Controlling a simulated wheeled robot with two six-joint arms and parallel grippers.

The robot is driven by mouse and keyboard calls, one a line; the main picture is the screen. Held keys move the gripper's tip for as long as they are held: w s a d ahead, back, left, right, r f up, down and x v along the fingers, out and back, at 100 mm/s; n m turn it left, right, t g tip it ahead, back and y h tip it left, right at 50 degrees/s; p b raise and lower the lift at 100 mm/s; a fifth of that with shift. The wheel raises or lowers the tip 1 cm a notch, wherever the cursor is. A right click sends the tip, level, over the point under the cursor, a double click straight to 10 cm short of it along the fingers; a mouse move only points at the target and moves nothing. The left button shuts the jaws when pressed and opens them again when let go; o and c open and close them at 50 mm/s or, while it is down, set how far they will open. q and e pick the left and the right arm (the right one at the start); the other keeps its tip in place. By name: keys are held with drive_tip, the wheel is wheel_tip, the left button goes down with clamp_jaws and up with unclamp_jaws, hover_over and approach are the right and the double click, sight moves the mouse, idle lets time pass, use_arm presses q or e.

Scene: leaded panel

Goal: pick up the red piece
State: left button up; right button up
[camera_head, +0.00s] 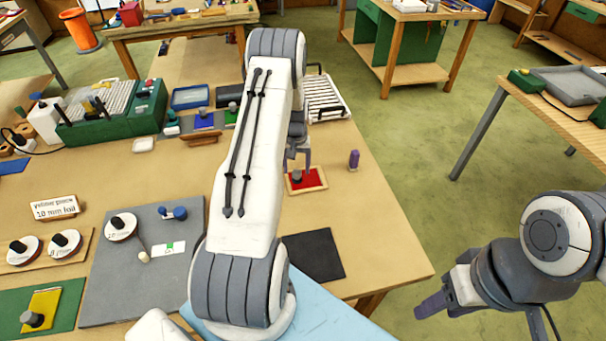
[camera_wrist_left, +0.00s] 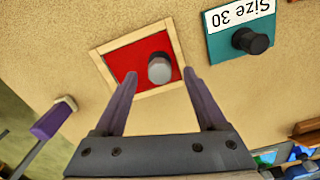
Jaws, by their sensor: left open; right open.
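The red piece (camera_head: 307,182) is a flat red square with a dark knob, lying inside a pale wooden frame (camera_head: 319,188) on the table. In the left wrist view the red piece (camera_wrist_left: 127,59) shows with its grey-topped knob (camera_wrist_left: 159,69) between the two fingertips as seen. My left gripper (camera_head: 298,163) is open and empty, pointing down over the piece; its height above the knob is hard to tell. My left forearm hides part of the table. My right gripper (camera_head: 432,305) is open and empty, off the table's right side.
A teal plate labelled Size 30 (camera_wrist_left: 222,42) with a black knob lies near the frame. A black mat (camera_head: 315,255) lies toward the front. A white rack (camera_head: 324,97) is behind. Bare tabletop (camera_head: 375,225) shows at the right.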

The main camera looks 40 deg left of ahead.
use_arm(q)
drive_tip(key=shift+f, duration=1.15)
clamp_jaws()
use_arm(e)
drive_tip(key=shift+r, duration=0.6)
use_arm(q)
drive_tip(key=shift+r, duration=0.1)
drive_tip(key=shift+w+r, duration=0.1)
drive_tip(key=shift+r, duration=0.3)
drive_tip(key=r+b, duration=0.3)
drive_tip(key=shift+w+d+r, duration=0.15)
drive_tip(key=shift+d, duration=0.25)
drive_tip(key=w+d+r+b, duration=0.3)
drive_tip(key=d+r, duration=0.3)
drive_tip(key=d, duration=0.4)
drive_tip(key=shift+w+d+r+b, duration=0.15)
drive_tip(key=shift+r+b, duration=0.25)
drive_tip(key=shift+b, duration=0.05)
use_arm(e)
wheel_tip(320, 180, down, 7)
drive_tip(key=shift+f, duration=0.15)
